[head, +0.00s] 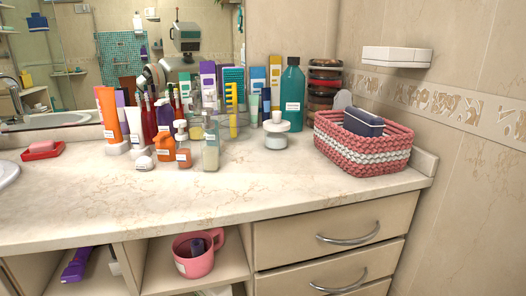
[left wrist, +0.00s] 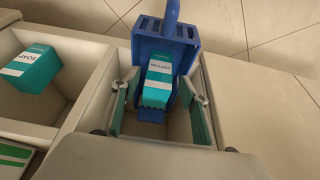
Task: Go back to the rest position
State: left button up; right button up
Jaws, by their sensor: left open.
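My left gripper (left wrist: 163,80) shows in the left wrist view with its two fingers spread wide. It is open. Between and beyond the fingers is a blue caddy (left wrist: 148,30) with an upright handle, in a pale compartment. A teal carton (left wrist: 158,82) with a white label stands in the caddy, seen between the fingers. I see no clear contact between the fingers and the carton, though the gap cannot be judged exactly. Neither gripper shows in the head view, and my right gripper is in no view.
A teal labelled box (left wrist: 30,68) lies in the neighbouring compartment. The head view shows a cluttered marble counter (head: 260,195) with bottles, a pink-and-white basket (head: 365,155), a red soap dish (head: 42,151), drawers (head: 330,225) and a pink mug (head: 198,262) on an open shelf. The counter front is clear.

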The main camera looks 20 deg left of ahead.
pick_arm(q)
jog(key=s+d+r+m+t+h+p, duration=0.2)
jog(key=d+r+m+p, duration=0.3)
jog(key=d+r, duration=0.5)
jog(key=s+d+r+m+t+h+p, duration=0.3)
jog(key=d+r+p, duration=0.7)
jog(key=d, duration=0.8)
jog(key=s+m+t, duration=0.1)
jog(key=s+m, duration=0.1)
jog(key=shift+d+r+m+t, duration=0.3)
jog(key=shift+d+r, duration=0.05)
jog(key=shift+r, duration=0.05)
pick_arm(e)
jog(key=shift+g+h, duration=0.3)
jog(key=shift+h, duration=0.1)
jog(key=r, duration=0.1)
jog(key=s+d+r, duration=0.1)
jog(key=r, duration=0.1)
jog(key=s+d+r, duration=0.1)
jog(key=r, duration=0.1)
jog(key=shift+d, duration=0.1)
